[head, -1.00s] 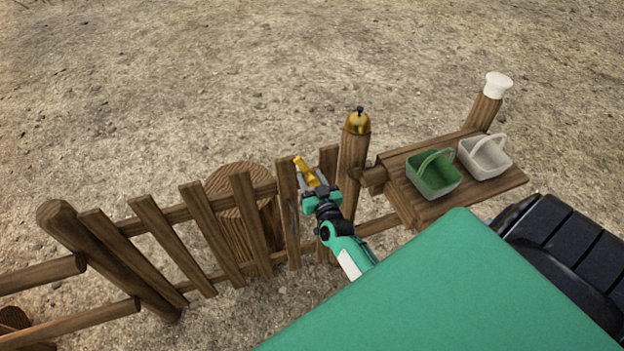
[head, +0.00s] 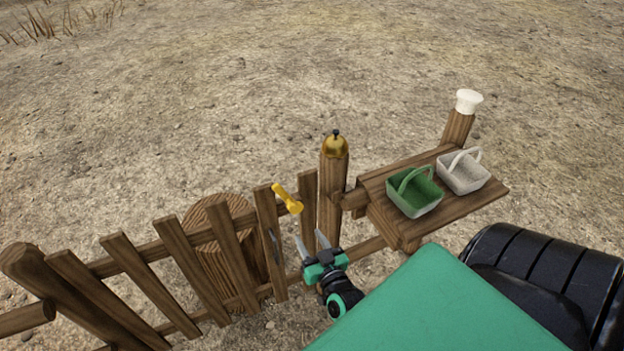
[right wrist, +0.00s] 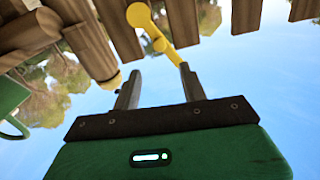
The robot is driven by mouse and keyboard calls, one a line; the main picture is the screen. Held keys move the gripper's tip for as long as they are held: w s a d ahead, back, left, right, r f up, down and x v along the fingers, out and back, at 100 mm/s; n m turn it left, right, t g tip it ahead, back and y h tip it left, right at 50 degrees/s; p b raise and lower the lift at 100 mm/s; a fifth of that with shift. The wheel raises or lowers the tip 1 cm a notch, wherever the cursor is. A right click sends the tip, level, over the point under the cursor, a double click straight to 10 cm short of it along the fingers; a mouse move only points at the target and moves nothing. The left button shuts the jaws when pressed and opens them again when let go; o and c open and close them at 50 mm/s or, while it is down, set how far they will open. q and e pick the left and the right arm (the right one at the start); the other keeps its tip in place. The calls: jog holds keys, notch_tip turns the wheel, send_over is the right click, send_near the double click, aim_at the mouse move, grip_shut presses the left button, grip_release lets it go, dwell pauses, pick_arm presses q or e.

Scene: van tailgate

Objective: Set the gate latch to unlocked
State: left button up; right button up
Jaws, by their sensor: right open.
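The yellow gate latch (head: 287,199) is on the upper part of the wooden gate (head: 226,254), close to the gate post. It lies at a slant, its thicker end at the lower right in the head view. My right gripper (head: 311,241) is open and empty, below the latch and apart from it in the head view. In the right wrist view the latch (right wrist: 150,27) shows beyond the fingertips (right wrist: 160,72), with its bar pointing down between them. Whether a finger touches it there, I cannot tell. My left gripper is not in view.
A post with a gold bell (head: 335,146) stands right of the gate. A wooden shelf (head: 467,207) holds a green basket (head: 415,193) and a white basket (head: 462,173). A white-capped post (head: 468,102) stands behind. A round wooden piece (head: 205,213) is behind the gate.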

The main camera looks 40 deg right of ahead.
jog(key=shift+s, duration=0.35)
dwell(0.3)
